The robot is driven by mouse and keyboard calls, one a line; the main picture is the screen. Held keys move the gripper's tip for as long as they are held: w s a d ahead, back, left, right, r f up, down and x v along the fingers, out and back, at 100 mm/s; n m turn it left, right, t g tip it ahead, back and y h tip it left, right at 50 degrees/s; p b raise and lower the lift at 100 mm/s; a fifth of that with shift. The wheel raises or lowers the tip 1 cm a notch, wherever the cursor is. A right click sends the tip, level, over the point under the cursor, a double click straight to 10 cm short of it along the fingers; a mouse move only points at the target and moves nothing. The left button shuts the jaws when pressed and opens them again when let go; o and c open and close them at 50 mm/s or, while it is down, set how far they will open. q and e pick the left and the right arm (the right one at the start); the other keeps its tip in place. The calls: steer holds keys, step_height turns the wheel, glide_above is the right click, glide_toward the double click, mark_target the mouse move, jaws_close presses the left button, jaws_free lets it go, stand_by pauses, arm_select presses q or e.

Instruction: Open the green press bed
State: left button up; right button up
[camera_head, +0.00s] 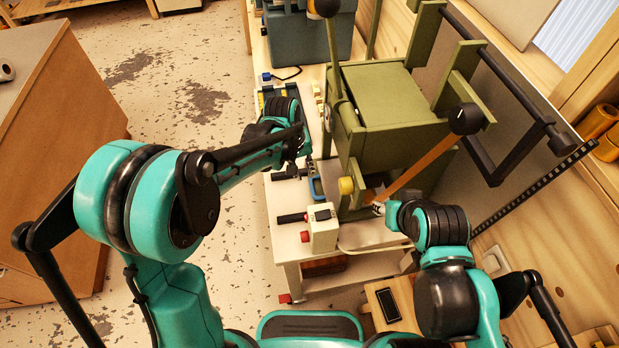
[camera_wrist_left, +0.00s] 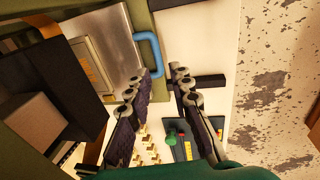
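The green press (camera_head: 390,100) stands on the white bench at the upper right in the head view. A blue handle (camera_head: 317,188) sits low at its left side. In the left wrist view the blue handle (camera_wrist_left: 152,50) is fixed to the edge of a metal plate (camera_wrist_left: 112,45) within the press. My left gripper (camera_head: 303,168) is beside the handle. Its fingers (camera_wrist_left: 158,82) are apart with nothing between them, and the handle lies just beyond their tips. My right gripper (camera_head: 382,209) is at the press's lower front; its fingers are too small to read.
A white box with a black switch (camera_head: 321,228) stands on the bench (camera_head: 287,240) close to the press. A long lever with a black knob (camera_head: 466,118) slants across the press front. A wooden cabinet (camera_head: 55,140) stands left; the floor (camera_head: 190,90) between is clear.

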mark_target(313, 188)
arm_select(q)
steer(key=f, duration=0.3)
steer(key=d+f+b, duration=0.1)
steer(key=f, duration=0.2)
steer(key=w+d+f+b, duration=0.1)
steer(key=f, duration=0.2)
steer(key=shift+d+f, duration=0.1)
steer(key=shift+d, duration=0.05)
jaws_close()
